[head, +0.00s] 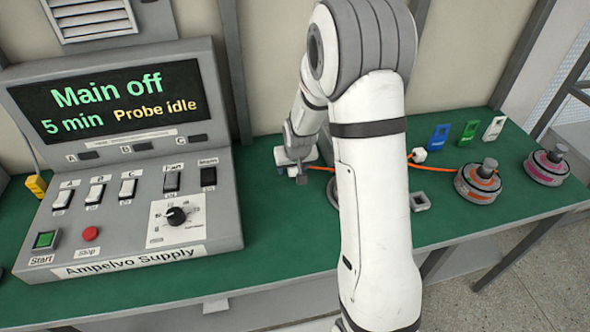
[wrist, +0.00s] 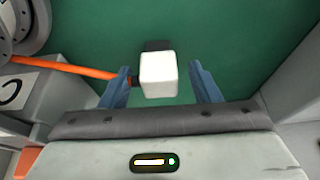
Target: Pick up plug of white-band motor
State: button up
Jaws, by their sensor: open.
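A white block-shaped plug (wrist: 159,75) with a dark end sits between the blue fingers of my gripper (wrist: 157,68) in the wrist view. My gripper is open, with a gap visible on the right side of the plug; the left finger is close to the cable side. An orange cable (wrist: 75,68) runs from the plug to the left, towards a grey round motor (wrist: 28,28) cut off at the corner. Its band colour cannot be told. In the head view my gripper (head: 299,170) is low over the green bench, and my arm hides most of that motor.
Right of my arm are another white plug (head: 420,155), an orange-banded motor (head: 478,183), a pink-banded motor (head: 545,168) and a small grey socket (head: 420,201). Blue, green and white tags (head: 468,132) stand behind. The Ampelvo supply (head: 120,180) fills the left.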

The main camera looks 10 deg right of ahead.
jog(key=shift+c, duration=0.5)
jog(key=c, duration=1.1)
jog(key=shift+r, duration=0.1)
